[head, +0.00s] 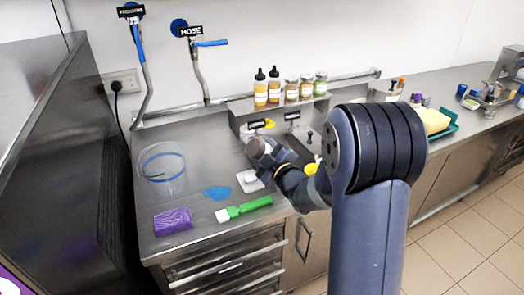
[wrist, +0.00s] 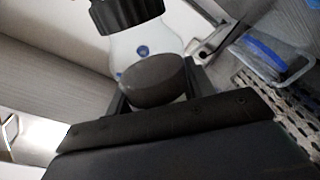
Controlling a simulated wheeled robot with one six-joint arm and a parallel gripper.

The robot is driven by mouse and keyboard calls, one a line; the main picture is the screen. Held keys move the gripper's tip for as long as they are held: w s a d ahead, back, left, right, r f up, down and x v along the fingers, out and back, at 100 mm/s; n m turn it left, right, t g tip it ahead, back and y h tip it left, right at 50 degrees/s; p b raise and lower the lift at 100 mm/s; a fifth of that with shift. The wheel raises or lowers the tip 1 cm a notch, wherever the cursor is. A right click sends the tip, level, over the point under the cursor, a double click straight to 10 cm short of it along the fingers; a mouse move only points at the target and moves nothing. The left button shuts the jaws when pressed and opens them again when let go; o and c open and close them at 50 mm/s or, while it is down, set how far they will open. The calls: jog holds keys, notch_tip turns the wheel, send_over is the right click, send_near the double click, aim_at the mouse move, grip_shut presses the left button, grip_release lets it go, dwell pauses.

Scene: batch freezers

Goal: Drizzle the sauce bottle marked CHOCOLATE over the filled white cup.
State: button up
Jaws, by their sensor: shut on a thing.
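My gripper (head: 268,157) is shut on a dark brown sauce bottle (head: 257,147), held above the counter. A small white item (head: 249,181) stands on the counter just below and left of my gripper. It may be the white cup or something under it; its filling is not clear.
Two sauce bottles (head: 267,88) with black caps and several jars (head: 306,88) stand on the back shelf.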

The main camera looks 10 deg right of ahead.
jog(key=shift+f+n+b, duration=0.1)
jog(key=shift+n+b, duration=1.6)
jog(key=shift+b, duration=1)
jog(key=shift+n+b, duration=0.5)
jog(key=shift+b, duration=0.05)
jog(key=shift+r, duration=0.2)
jog(key=shift+r+n+b, duration=0.4)
jog(key=shift+n+b, duration=0.4)
jog(key=shift+b, duration=0.05)
jog(key=shift+r+n+b, duration=0.4)
jog(key=shift+n+b, duration=0.4)
jog(key=shift+b, duration=0.05)
jog(key=shift+r+n+b, duration=0.3)
jog(key=shift+r+n, duration=0.1)
jog(key=shift+n, duration=0.1)
jog(key=shift+r+n+b, duration=0.65)
jog(key=shift+n+b, duration=0.25)
jog(key=shift+n, duration=0.3)
jog(key=shift+r+n+b, duration=0.45)
jog(key=shift+r+n, duration=0.4)
jog(key=shift+n, duration=0.25)
